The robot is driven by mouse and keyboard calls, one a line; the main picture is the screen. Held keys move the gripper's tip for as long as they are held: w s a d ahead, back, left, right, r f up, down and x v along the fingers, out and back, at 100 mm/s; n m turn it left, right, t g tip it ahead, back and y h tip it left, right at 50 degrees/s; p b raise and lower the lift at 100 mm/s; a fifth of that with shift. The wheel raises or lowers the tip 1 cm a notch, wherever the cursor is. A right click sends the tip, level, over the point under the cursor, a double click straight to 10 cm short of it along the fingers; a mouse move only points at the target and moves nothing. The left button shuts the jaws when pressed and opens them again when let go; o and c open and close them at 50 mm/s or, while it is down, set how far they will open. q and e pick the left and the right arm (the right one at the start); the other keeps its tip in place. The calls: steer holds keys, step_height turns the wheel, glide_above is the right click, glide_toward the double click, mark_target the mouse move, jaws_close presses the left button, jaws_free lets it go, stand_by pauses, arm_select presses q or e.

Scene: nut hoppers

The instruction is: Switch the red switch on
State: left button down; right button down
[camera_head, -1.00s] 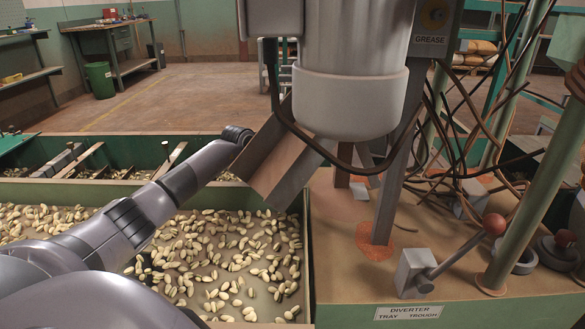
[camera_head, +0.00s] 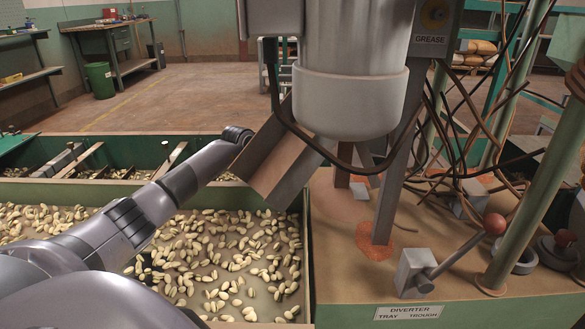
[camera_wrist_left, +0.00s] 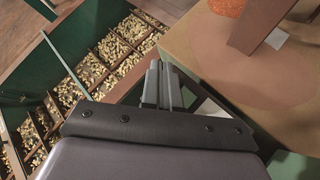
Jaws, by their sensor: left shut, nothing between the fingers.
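No thing is plainly a red switch in these views. A lever with a red ball knob (camera_head: 494,224) slants up to the right from a grey block, above a plate marked DIVERTER, TRAY, TROUGH (camera_head: 408,312). A dark round fitting with a dull reddish top (camera_head: 565,239) stands at the right edge; I cannot tell what it is. My left arm reaches in from the left over the nut tray, its far end beside the metal chute. My left gripper (camera_wrist_left: 163,82) shows in the wrist view, fingers together and empty, above the gap between the bins and the brown bench top. My right gripper is not in view.
A wide tray of nuts (camera_head: 311,255) fills the left foreground. A white hopper cylinder (camera_head: 348,100) and its slanted chute (camera_head: 272,160) hang over the middle. Green posts (camera_head: 540,190) and loose dark cables crowd the right. The floor behind is open.

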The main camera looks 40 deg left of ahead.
arm_select(q)
steer(key=shift+w+d+f, duration=0.1)
steer(key=shift+f, duration=0.25)
steer(key=shift+w+f, duration=0.1)
steer(key=shift+f, duration=0.25)
stand_by(0.5)
stand_by(0.3)
steer(key=shift+s+r+p, duration=0.2)
steer(key=shift+r+p, duration=0.2)
steer(key=shift+r, duration=0.35)
steer(key=shift+s+a+r+p, duration=0.25)
steer(key=shift+r+p, duration=0.35)
steer(key=shift+r, duration=0.2)
steer(key=shift+s+a+r+p, duration=0.1)
steer(key=shift+a+r+p, duration=0.15)
steer(key=shift+r+p, duration=0.45)
steer(key=shift+s+a+r+p, duration=0.25)
steer(key=shift+r+p, duration=0.25)
steer(key=shift+r, duration=0.4)
